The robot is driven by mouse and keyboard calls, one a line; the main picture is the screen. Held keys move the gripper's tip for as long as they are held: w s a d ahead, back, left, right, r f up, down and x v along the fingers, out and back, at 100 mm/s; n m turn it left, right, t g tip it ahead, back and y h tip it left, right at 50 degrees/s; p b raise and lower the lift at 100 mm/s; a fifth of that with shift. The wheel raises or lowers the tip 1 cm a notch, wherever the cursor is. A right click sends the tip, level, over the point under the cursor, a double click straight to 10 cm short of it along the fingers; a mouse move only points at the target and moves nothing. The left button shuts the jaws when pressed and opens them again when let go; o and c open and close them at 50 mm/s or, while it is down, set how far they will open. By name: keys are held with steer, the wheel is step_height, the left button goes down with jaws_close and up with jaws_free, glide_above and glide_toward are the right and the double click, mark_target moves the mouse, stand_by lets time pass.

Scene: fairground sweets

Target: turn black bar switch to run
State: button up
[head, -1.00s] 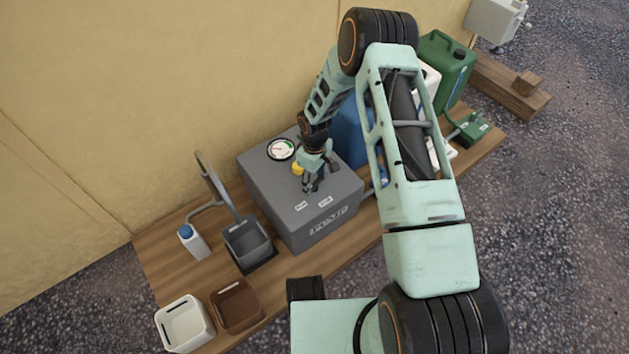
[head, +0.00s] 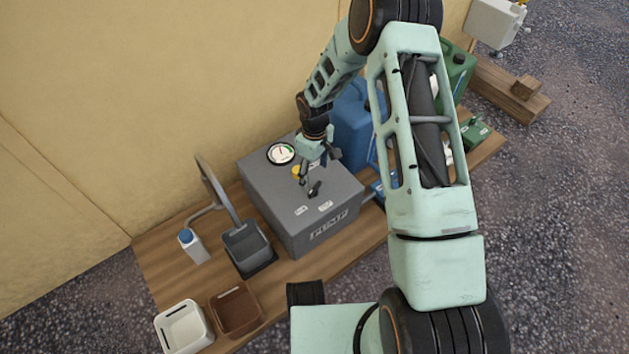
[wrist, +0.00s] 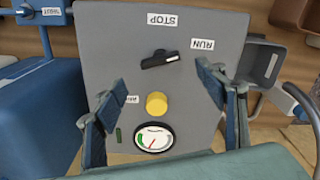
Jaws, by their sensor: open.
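The black bar switch (wrist: 160,59) sits on top of the grey pump box (wrist: 105,30). In the wrist view its white-marked end points right and slightly up, roughly toward the RUN label (wrist: 202,44). The STOP label (wrist: 162,19) is above the bar. The head view also shows the switch (head: 315,188). My gripper (wrist: 161,76) is open and empty, its fingers spread left and right of the switch's line and apart from the bar. In the head view my gripper (head: 318,168) is above the box, behind the switch.
A yellow knob (wrist: 156,104) and a round gauge (wrist: 153,137) share the box top, close to my fingers. A blue jug (head: 352,125) stands right of the box.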

steer(key=shift+r, duration=2.5)
